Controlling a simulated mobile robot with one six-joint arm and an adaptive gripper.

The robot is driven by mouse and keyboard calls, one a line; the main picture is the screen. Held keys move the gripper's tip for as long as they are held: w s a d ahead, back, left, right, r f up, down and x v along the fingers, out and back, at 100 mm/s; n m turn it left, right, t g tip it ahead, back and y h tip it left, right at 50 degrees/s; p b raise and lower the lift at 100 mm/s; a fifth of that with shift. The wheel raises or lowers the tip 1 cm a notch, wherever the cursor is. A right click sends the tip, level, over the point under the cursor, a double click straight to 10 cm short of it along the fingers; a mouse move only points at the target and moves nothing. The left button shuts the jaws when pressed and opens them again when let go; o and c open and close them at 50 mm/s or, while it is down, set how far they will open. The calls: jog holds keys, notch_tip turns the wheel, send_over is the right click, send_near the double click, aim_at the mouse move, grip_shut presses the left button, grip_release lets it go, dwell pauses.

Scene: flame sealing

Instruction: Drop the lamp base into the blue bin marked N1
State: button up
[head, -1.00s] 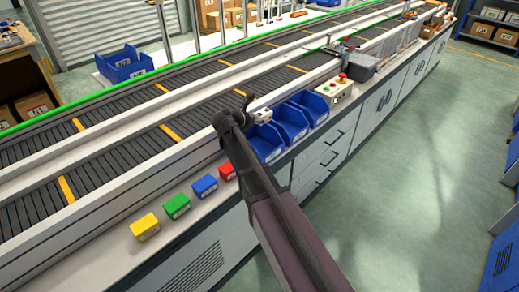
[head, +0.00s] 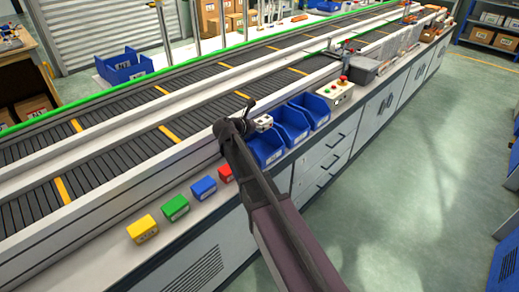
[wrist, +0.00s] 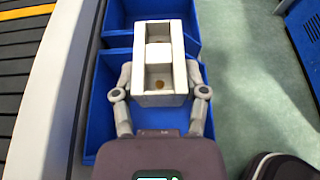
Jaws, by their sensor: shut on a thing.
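The lamp base is a white box-like part with two open pockets; it shows in the wrist view (wrist: 160,100) and small in the head view (head: 263,122). My gripper (wrist: 160,93) is shut on it, one finger at each side. In the head view my gripper (head: 254,119) is partly hidden by my arm. The lamp base is held over the nearest (head: 268,147) of three blue bins standing in a row. That bin's blue wall shows around the fingers in the wrist view (wrist: 101,105). I cannot read N1 on any bin label.
The middle blue bin (head: 291,124) and the far one (head: 312,109) stand beside it. A button box (head: 337,92) is beyond them. Red, blue (head: 204,187), green and yellow (head: 142,229) blocks line the ledge nearer me. The conveyor (head: 110,135) runs along the left.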

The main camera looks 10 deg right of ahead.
aim_at(260, 132)
jog(key=shift+f+b, duration=1.45)
jog(key=shift+f, duration=0.35)
jog(key=o, duration=1.2)
jog(key=shift+r, duration=0.2)
